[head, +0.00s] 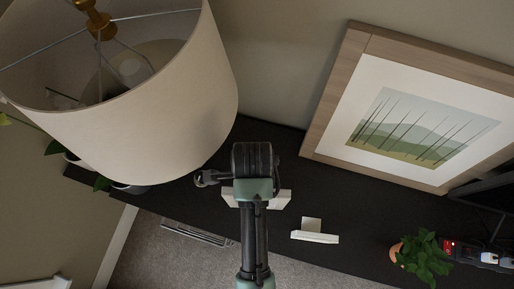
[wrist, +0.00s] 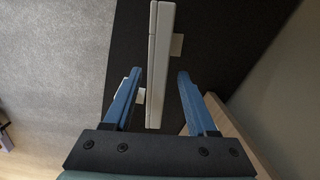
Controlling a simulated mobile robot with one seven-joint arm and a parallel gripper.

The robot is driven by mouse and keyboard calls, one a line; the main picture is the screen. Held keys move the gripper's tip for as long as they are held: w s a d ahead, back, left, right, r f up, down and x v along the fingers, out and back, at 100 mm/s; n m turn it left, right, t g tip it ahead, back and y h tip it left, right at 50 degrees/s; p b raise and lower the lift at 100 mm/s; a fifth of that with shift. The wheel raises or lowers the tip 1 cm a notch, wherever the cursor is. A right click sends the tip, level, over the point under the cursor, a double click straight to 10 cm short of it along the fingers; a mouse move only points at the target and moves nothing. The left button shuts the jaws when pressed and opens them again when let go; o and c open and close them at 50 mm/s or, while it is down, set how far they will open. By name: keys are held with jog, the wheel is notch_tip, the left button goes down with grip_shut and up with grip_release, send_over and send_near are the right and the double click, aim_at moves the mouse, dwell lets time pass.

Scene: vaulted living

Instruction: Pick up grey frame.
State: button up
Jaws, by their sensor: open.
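A pale grey frame (wrist: 162,60), seen edge-on from above in the wrist view, runs lengthwise between the fingers of my gripper (wrist: 160,73). A small tab juts from its right side. The blue fingers are open, with a gap on each side of the frame; I cannot tell how far below the tips it is. A small pale piece partly shows behind the left finger. In the head view, my gripper (head: 258,195) is over the dark console, mostly hidden by my arm. Pale parts show on both sides of it. Another pale frame-like piece (head: 315,237) stands to its right.
The dark console top (head: 355,215) lies along the wall. A large lamp shade (head: 180,105) hangs close on the left. A big wood-framed picture (head: 335,85) leans at the back right. A potted plant (head: 422,258) is at the right. Carpet (head: 150,265) lies in front.

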notch_tip(320, 180, down, 9)
dwell(0.6)
jog(key=shift+f+p, duration=0.15)
jog(key=shift+p, duration=0.15)
grip_shut()
dwell(1.3)
